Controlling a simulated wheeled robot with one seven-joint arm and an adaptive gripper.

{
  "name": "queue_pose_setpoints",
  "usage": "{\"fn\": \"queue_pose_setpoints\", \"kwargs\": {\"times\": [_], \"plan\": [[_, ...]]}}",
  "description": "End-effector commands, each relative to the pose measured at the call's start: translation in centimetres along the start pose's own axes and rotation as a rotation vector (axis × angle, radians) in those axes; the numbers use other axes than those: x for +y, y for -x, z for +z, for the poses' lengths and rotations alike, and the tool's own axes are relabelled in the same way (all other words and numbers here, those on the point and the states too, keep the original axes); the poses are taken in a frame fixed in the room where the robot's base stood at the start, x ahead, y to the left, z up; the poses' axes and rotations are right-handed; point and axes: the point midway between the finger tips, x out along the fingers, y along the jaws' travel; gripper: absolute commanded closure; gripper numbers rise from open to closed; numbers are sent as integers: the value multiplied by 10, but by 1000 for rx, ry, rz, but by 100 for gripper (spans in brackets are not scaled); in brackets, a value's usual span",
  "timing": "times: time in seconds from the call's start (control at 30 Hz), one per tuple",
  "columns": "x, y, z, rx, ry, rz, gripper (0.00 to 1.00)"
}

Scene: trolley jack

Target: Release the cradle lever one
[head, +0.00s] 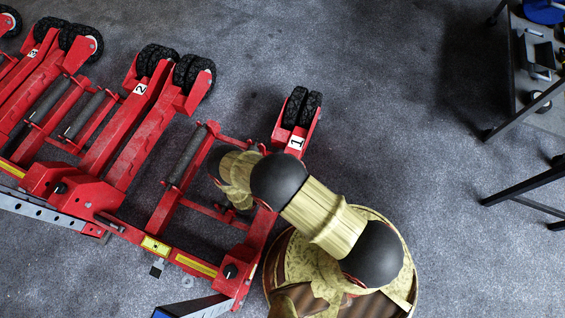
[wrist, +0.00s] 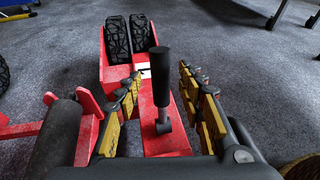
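In the wrist view the cradle lever one (wrist: 161,85) is a black cylindrical handle on a thin metal stem. It stands upright on the red arm of cradle one (wrist: 118,72), whose white label is mostly hidden behind the handle. My gripper (wrist: 160,72) is open, with one yellow-and-black finger to the left of the handle and one to the right. Gaps show on both sides, so neither finger appears to touch it. In the head view cradle one (head: 297,143) bears the number 1, and my arm hides its lever.
A dark roller (wrist: 58,140) lies left of my gripper. Red cradles numbered 2 (head: 140,89) and 3 (head: 33,53) stand to the left in the head view. Dark table legs (head: 515,120) stand at the right. The grey floor between is clear.

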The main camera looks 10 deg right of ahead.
Motion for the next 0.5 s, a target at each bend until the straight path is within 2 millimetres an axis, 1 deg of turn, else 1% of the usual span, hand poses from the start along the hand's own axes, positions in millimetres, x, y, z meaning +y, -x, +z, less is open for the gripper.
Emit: {"fn": "queue_pose_setpoints", "kwargs": {"times": [0.03, 0.1, 0.3, 0.4, 0.5], "plan": [[2, 11, 0, 0, 2, 5, 61], [2, 26, 0, 0, 2, 6, 61], [1, 65, 0, 0, 2, 5, 61], [1, 80, -1, 0, 2, 4, 61], [1, 90, 0, 1, 1, 3, 61]]}}
